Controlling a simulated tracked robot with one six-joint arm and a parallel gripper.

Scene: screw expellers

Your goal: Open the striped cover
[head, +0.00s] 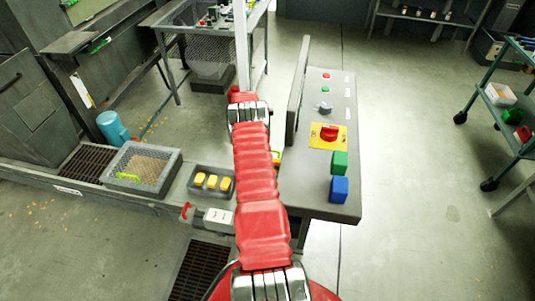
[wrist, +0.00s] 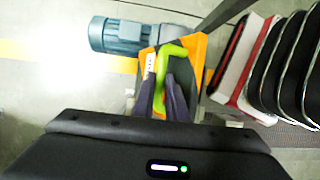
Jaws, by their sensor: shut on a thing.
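In the wrist view an orange and dark cover (wrist: 196,46), which looks like the striped one, carries a bright green handle (wrist: 172,49). My gripper (wrist: 165,84) is shut on the green handle, with its two dark fingers on either side of it. The cover's lower part is hidden behind the fingers and the gripper body, and I cannot tell how far it is raised. In the head view my red arm hides the gripper and most of what lies behind it; only a bit of yellow (head: 277,157) shows at the arm's right edge.
A blue-grey motor (wrist: 116,35) lies beside the cover in the wrist view. In the head view a control panel (head: 326,199) with buttons and a red switch (head: 329,133) stands close right of my arm. A mesh-topped tray (head: 143,166) and a box of yellow blocks (head: 211,181) sit left.

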